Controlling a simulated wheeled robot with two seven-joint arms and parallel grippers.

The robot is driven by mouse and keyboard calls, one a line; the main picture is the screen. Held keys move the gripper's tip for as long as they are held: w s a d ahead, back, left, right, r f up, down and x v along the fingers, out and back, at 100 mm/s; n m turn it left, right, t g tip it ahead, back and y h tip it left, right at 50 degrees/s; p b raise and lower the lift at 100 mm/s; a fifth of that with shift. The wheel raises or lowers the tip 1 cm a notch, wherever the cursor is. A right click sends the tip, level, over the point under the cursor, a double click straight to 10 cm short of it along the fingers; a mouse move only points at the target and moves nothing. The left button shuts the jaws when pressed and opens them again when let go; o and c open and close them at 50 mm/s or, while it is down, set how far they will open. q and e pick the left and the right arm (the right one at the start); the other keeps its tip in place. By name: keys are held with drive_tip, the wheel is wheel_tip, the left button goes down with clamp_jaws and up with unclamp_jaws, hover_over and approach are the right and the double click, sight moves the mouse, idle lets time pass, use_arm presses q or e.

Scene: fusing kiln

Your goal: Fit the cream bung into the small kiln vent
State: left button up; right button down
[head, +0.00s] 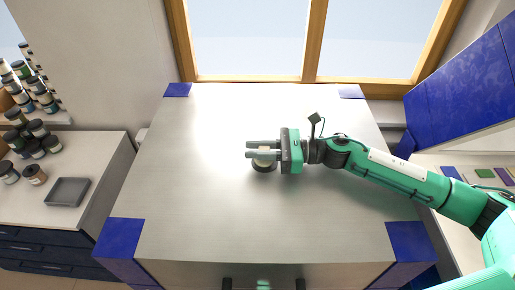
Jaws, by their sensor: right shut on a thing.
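The kiln (205,205) shows as a broad brushed-metal top with blue corners. My right gripper (262,149) reaches in from the right over the middle of this top, fingers pointing left. My left gripper is not in view.
A side counter on the left holds a grey tray (68,191) and several jars (35,175), with more jars on a shelf (30,85) above. A window (310,40) stands behind the kiln. Small coloured pieces (486,173) lie on the right. Most of the kiln top is clear.

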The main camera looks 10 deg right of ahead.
drive_tip(key=shift+f, duration=0.1)
idle(0.3)
drive_tip(key=c, duration=1.2)
unclamp_jaws()
